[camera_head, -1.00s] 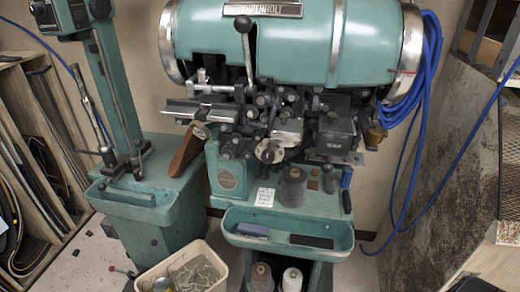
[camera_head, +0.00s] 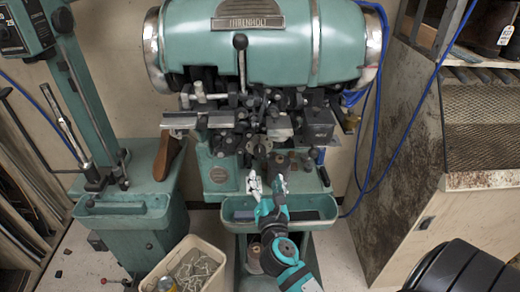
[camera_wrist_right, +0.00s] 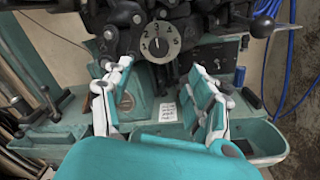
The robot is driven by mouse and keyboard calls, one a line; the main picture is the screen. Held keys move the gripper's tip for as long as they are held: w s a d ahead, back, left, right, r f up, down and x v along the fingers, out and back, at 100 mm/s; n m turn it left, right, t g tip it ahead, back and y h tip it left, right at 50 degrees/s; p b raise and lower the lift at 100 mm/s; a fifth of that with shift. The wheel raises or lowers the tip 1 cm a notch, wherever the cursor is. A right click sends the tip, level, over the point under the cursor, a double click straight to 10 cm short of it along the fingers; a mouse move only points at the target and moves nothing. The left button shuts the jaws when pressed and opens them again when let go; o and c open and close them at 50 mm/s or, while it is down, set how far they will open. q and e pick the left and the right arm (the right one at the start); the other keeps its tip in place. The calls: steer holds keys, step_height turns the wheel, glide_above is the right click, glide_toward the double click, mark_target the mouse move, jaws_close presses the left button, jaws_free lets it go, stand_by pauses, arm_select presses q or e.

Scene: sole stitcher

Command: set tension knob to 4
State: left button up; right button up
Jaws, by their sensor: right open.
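The tension knob (camera_wrist_right: 160,43) is a round light dial with dark numerals, 2, 3 and 4 among them, on the dark mechanism of the green stitcher in the right wrist view. I cannot tell for sure which numeral is selected. The knob is small in the head view (camera_head: 259,147). My right gripper (camera_head: 267,184) comes up from below, open and empty. In the right wrist view its two fingers (camera_wrist_right: 160,72) stand apart on either side, below and in front of the knob, not touching it. My left gripper is not in view.
The stitcher's green tray (camera_head: 240,215) lies under my right gripper. A white label (camera_wrist_right: 168,111) is on the machine below the knob. Dark levers and rods surround the knob. A bin (camera_head: 190,265) stands on the floor at lower left, a wooden cabinet (camera_head: 410,215) at right.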

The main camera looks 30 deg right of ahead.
mark_target(259, 153)
steer(key=p+x, duration=0.1)
steer(key=x, duration=1.1)
steer(key=shift+w+p, duration=0.3)
steer(key=shift+p, duration=0.1)
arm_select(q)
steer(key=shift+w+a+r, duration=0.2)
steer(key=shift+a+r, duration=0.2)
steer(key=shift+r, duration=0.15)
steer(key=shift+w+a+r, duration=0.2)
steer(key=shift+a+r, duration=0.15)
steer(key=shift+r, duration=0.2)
